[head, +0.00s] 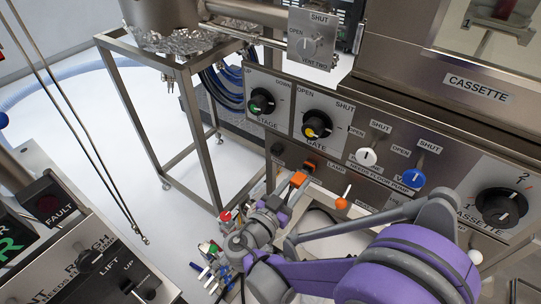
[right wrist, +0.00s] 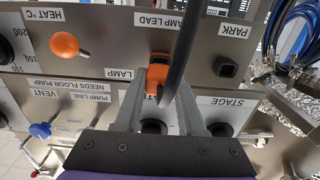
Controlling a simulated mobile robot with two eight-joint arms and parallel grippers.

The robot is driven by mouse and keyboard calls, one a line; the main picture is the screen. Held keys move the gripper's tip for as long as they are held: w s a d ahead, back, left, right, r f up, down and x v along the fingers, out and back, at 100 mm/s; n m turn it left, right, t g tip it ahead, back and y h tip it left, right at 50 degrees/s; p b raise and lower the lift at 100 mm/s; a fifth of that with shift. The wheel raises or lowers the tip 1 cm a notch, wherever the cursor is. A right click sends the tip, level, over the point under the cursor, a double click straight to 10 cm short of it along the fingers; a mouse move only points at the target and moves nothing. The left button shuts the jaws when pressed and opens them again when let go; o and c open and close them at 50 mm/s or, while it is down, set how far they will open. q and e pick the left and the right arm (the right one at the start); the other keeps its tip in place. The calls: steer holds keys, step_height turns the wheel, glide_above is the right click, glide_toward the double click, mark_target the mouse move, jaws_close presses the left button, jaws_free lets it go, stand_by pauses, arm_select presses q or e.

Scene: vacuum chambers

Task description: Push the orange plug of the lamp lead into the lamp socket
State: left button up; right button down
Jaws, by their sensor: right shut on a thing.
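My right gripper (head: 290,190) is shut on the orange plug (head: 299,179), in front of the panel. In the right wrist view the plug (right wrist: 157,76) is between the two fingers (right wrist: 158,88), and its dark lead (right wrist: 185,45) curves across the view. The lamp socket (head: 311,166), with an orange rim, is just beyond the plug in the head view, beside the LAMP label. In the right wrist view the plug overlaps the socket (right wrist: 159,56), and its front end is hidden. I cannot tell whether they touch. My left gripper is not in view.
The dark PARK socket (right wrist: 226,68) is beside the plug in the right wrist view. An orange-knobbed lever (head: 342,202) juts out near my right arm. The gate knob (head: 316,125) and stage knob (head: 261,102) are on the panel above. A metal frame (head: 185,110) stands left.

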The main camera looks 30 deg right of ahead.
mark_target(295, 186)
steer(key=shift+x, duration=1.35)
stand_by(2.1)
steer(key=shift+c, duration=2.1)
jaws_free()
steer(key=shift+v, duration=3.5)
